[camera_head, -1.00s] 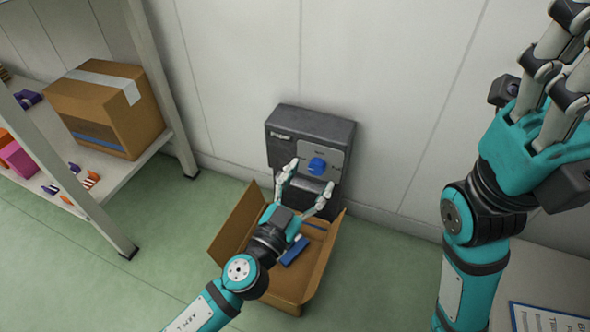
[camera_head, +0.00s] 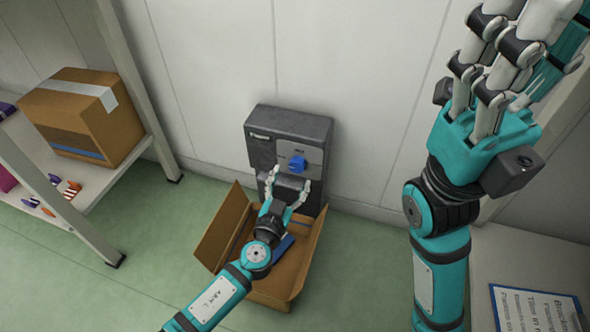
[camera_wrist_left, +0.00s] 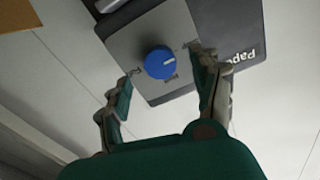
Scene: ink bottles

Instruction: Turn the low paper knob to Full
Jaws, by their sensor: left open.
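The blue knob (camera_head: 297,163) sits on a light grey plate on the front of a dark grey wall unit (camera_head: 290,122). My left gripper (camera_head: 289,180) is open in front of the unit, just below the knob in the head view. In the left wrist view its fingers (camera_wrist_left: 166,62) stand to either side of the knob; contact cannot be told. My right gripper (camera_head: 490,75) is raised at the right, away from the unit.
An open cardboard box (camera_head: 225,228) with a blue item inside stands on the floor below the unit, under my left arm. A shelf (camera_head: 100,190) at the left holds a closed carton (camera_head: 85,115) and small items. A table (camera_head: 520,262) with a printed sheet is at the right.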

